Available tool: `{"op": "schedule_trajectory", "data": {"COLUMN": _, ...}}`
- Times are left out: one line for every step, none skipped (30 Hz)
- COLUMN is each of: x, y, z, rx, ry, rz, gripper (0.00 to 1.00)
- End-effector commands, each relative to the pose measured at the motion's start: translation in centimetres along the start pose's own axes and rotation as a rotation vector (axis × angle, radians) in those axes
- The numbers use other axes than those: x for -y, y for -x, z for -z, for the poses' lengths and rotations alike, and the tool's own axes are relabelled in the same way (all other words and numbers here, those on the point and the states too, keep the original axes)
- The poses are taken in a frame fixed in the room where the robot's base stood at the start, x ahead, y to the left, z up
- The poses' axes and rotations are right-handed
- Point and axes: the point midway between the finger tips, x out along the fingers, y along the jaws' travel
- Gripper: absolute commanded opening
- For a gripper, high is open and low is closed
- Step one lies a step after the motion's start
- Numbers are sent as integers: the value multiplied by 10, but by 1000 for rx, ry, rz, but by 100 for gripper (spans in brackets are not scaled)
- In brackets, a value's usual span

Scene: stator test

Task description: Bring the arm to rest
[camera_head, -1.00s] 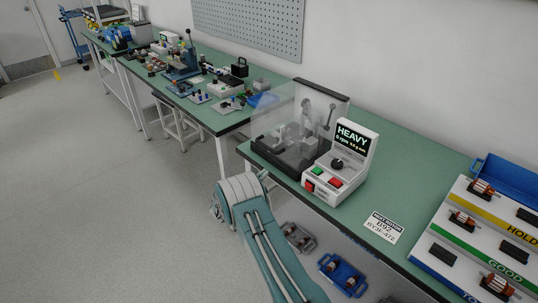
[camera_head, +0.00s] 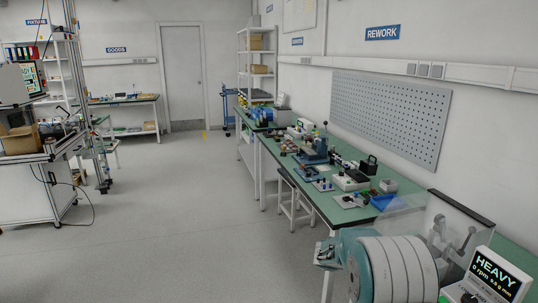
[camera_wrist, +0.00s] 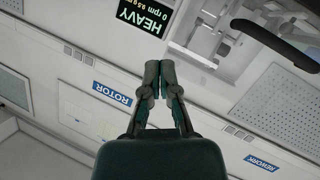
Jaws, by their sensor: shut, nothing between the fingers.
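My gripper (camera_wrist: 158,70) shows in the wrist view with its two dark fingers together and nothing between them. The wrist view is upside down. Beyond the fingertips are the display (camera_wrist: 145,14) reading HEAVY and 0 rpm, and a clear-covered test machine (camera_wrist: 205,40). In the head view, my teal and pale arm (camera_head: 395,268) is folded at the bottom right, in front of the test machine's clear cover (camera_head: 425,215). The display also shows there (camera_head: 495,272), at the lower right corner. I cannot make out the fingers in the head view.
A green workbench (camera_head: 330,208) with several tools and fixtures runs along the right wall, under a grey pegboard (camera_head: 390,115). A stool (camera_head: 293,195) stands under it. White shelves (camera_head: 258,65) stand farther back. The grey floor (camera_head: 170,240) on the left is open.

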Motion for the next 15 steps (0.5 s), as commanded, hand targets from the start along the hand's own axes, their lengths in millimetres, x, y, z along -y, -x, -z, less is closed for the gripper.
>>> {"op": "schedule_trajectory", "data": {"x": -17, "y": 6, "z": 6, "rx": 49, "ry": 30, "rz": 13, "gripper": 0}}
{"op": "schedule_trajectory", "data": {"x": -26, "y": 8, "z": 7, "rx": 79, "ry": 53, "rz": 23, "gripper": 0}}
{"op": "schedule_trajectory", "data": {"x": -38, "y": 12, "z": 9, "rx": 117, "ry": 84, "rz": 38, "gripper": 0}}
{"op": "schedule_trajectory", "data": {"x": -46, "y": 16, "z": 10, "rx": 146, "ry": 106, "rz": 52, "gripper": 0}}
{"op": "schedule_trajectory", "data": {"x": -55, "y": 19, "z": 10, "rx": 174, "ry": 128, "rz": 66, "gripper": 0}}
{"op": "schedule_trajectory", "data": {"x": -66, "y": 23, "z": 10, "rx": 210, "ry": 158, "rz": 88, "gripper": 0}}
{"op": "schedule_trajectory", "data": {"x": -75, "y": 26, "z": 10, "rx": 236, "ry": 179, "rz": 107, "gripper": 0}}
{"op": "schedule_trajectory", "data": {"x": -83, "y": 30, "z": 10, "rx": 262, "ry": 201, "rz": 125, "gripper": 0}}
{"op": "schedule_trajectory", "data": {"x": -94, "y": 35, "z": 9, "rx": 294, "ry": 228, "rz": 155, "gripper": 0}}
{"op": "schedule_trajectory", "data": {"x": -102, "y": 39, "z": 8, "rx": 318, "ry": 250, "rz": 177, "gripper": 0}}
{"op": "schedule_trajectory", "data": {"x": -111, "y": 43, "z": 7, "rx": 340, "ry": 270, "rz": 201, "gripper": 0}}
{"op": "schedule_trajectory", "data": {"x": -121, "y": 48, "z": 6, "rx": 368, "ry": 295, "rz": 235, "gripper": 0}}
{"op": "schedule_trajectory", "data": {"x": -129, "y": 53, "z": 4, "rx": 388, "ry": 314, "rz": 261, "gripper": 0}}
{"op": "schedule_trajectory", "data": {"x": -137, "y": 57, "z": 2, "rx": 406, "ry": 332, "rz": 290, "gripper": 0}}
{"op": "schedule_trajectory", "data": {"x": -147, "y": 63, "z": 0, "rx": 430, "ry": 357, "rz": 329, "gripper": 0}}
